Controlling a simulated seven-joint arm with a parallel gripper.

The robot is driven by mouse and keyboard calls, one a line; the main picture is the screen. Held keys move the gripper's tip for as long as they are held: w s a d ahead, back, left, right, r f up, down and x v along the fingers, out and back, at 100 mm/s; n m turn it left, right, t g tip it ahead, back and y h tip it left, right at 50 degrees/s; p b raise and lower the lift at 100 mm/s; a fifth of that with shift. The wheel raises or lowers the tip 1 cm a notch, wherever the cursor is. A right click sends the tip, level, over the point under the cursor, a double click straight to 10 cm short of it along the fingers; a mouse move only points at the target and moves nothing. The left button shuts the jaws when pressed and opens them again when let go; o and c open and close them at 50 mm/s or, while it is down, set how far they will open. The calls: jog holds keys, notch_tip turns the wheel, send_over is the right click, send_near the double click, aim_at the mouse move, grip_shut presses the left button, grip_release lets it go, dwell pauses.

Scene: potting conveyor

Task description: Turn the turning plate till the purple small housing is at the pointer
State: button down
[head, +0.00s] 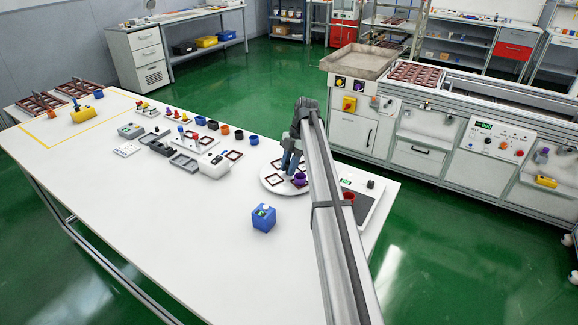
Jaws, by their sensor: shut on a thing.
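The round white turning plate (270,184) lies on the white table, with dark-framed square nests on it. A purple small housing (300,180) stands on its right side, close to my gripper. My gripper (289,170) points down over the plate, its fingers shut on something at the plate. The fingers and the arm hide what exactly is held and part of the plate's right side. I cannot make out the pointer in this view.
A blue box (263,218) stands in front of the plate. A scale (362,194) with a red cup (349,197) is to the right. Trays, coloured cups and a white block (213,166) stand to the left. The table's front left is clear.

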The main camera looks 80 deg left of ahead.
jog(key=shift+n+t+h, duration=0.3)
jog(key=shift+n+t, duration=0.05)
jog(key=shift+n, duration=0.85)
jog(key=shift+n+t+h, duration=0.3)
jog(key=shift+n+t, duration=0.05)
jog(key=shift+n, duration=1.25)
jog(key=c, duration=1.2)
grip_release()
jog(key=shift+o, duration=0.2)
